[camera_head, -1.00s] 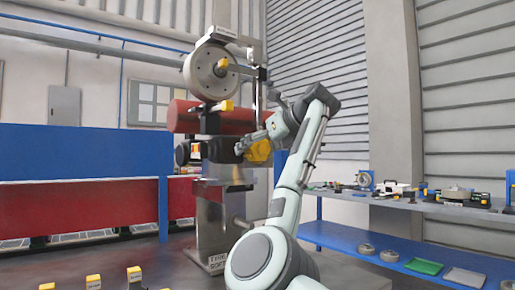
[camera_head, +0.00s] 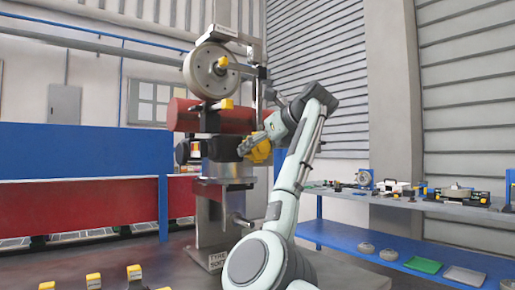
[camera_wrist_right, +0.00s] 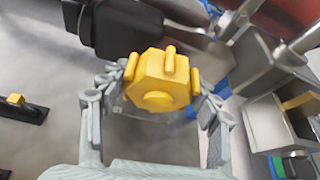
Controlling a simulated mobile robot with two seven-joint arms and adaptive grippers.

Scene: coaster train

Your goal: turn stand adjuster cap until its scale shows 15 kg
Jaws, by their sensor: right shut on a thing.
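The stand adjuster cap (camera_head: 260,151) is a yellow knob with several flat sides on the right side of the metal stand (camera_head: 211,215). It fills the middle of the right wrist view (camera_wrist_right: 158,80), with a round boss and a raised rib on it. My right gripper (camera_head: 250,144) is shut on the cap, with one finger on each side of it in the right wrist view (camera_wrist_right: 157,95). A small part with red and yellow marks (camera_head: 182,152) sits left of the cap. No scale reading is legible. My left gripper is not in view.
A large grey wheel (camera_head: 210,70) and a red cylinder (camera_head: 185,116) are above the cap. A blue and red barrier (camera_head: 80,155) stands left. A shelf (camera_head: 345,237) with tools and trays stands right. Several yellow-topped blocks (camera_head: 93,280) are at the lower left.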

